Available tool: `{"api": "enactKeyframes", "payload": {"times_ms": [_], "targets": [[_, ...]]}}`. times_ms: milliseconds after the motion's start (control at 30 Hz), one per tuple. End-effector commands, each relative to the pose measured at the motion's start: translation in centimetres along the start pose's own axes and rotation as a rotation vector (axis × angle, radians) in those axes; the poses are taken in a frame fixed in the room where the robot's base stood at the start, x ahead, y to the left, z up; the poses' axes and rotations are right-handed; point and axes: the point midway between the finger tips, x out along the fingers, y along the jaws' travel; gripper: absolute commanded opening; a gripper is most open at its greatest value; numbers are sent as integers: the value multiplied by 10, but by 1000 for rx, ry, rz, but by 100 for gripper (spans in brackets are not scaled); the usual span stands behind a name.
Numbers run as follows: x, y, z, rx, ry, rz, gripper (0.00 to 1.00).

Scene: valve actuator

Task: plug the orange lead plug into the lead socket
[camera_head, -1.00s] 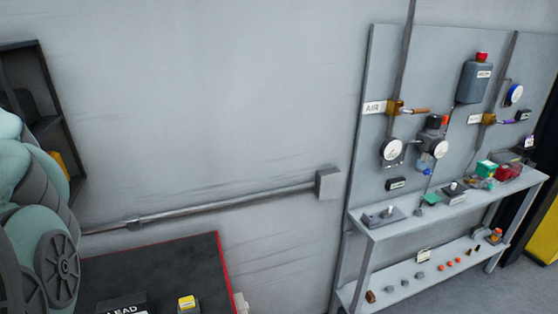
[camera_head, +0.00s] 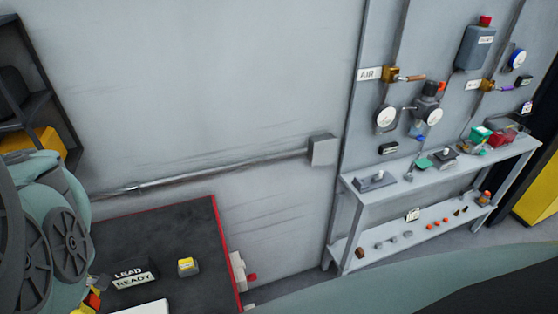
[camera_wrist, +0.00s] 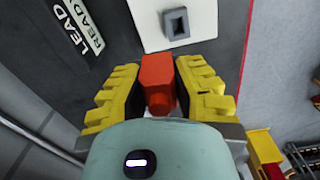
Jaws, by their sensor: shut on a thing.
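The orange lead plug (camera_wrist: 157,76) is a red-orange block between the yellow, dark-padded fingers of my gripper (camera_wrist: 160,90) in the wrist view. My gripper is shut on it. The lead socket (camera_wrist: 177,24) is a grey block with a dark opening on a white plate (camera_wrist: 150,37). It lies beyond the plug in the wrist view, a little right of it, and the two look apart. In the head view my gripper (camera_head: 92,298) shows only partly at the lower left, beside the LEAD READY sign (camera_head: 134,276). The socket is not visible there.
A block with a yellow top (camera_head: 187,266) stands on the dark, red-edged bench (camera_head: 205,235). A valve panel with a shelf (camera_head: 440,165) stands at the right. A dark rack with a yellow item (camera_head: 45,145) is at the left.

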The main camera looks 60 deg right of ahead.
Motion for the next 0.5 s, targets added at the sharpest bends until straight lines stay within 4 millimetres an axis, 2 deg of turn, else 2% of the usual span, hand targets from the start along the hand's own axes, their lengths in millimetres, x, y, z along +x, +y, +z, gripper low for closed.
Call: {"api": "enactKeyframes", "payload": {"times_ms": [33,167,500], "targets": [[4,-11,2,-36,1,-4,0],[13,-26,5,-93,8,-7,0],[16,-28,5,-107,11,-5,0]]}}
